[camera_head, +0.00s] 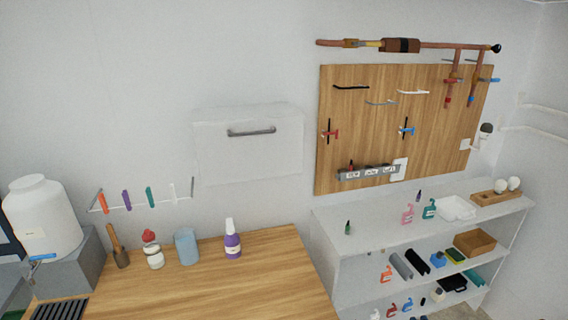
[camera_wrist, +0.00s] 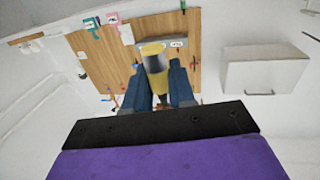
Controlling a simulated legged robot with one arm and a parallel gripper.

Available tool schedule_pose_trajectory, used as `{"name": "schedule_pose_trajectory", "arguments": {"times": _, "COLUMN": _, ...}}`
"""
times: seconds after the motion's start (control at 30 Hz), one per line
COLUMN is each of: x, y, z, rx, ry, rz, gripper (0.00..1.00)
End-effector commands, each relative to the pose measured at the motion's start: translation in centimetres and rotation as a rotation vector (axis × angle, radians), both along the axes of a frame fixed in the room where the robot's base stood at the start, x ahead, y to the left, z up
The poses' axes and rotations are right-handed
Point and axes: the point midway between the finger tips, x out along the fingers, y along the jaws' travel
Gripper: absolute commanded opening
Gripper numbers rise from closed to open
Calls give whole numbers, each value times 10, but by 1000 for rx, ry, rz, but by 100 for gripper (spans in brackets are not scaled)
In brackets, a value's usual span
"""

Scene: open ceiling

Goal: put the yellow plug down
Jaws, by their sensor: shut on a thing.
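The yellow plug (camera_wrist: 154,60) shows in the wrist view, held between the two blue fingers of my gripper (camera_wrist: 160,86). Behind the plug in that view lies the wooden wall board, with the picture turned upside down. I cannot tell how far the plug is from the board. Neither my gripper nor the held plug can be made out in the head view.
The wooden wall board (camera_head: 350,108) carries hooks, tools and a grey socket strip (camera_head: 368,173). A white shelf unit (camera_head: 330,222) below holds many small items. A wooden counter (camera_head: 190,290) with a purple bottle (camera_head: 232,243) and blue cup (camera_head: 186,247) has clear room in front.

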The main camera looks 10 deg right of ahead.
Motion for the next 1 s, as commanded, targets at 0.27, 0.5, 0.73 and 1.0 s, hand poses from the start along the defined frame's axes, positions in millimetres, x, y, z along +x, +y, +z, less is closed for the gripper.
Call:
{"name": "schedule_pose_trajectory", "arguments": {"times": 0.27, "x": 23, "y": -1, "z": 6, "rx": -1, "ry": 0, "rz": 13, "gripper": 0}}
{"name": "schedule_pose_trajectory", "arguments": {"times": 0.5, "x": 52, "y": 0, "z": 16, "rx": -2, "ry": -2, "rz": 22, "gripper": 0}}
{"name": "schedule_pose_trajectory", "arguments": {"times": 0.73, "x": 97, "y": 12, "z": 37, "rx": -2, "ry": -3, "rz": 33, "gripper": 0}}
{"name": "schedule_pose_trajectory", "arguments": {"times": 1.0, "x": 165, "y": 42, "z": 81, "rx": -2, "ry": -5, "rz": 35, "gripper": 0}}
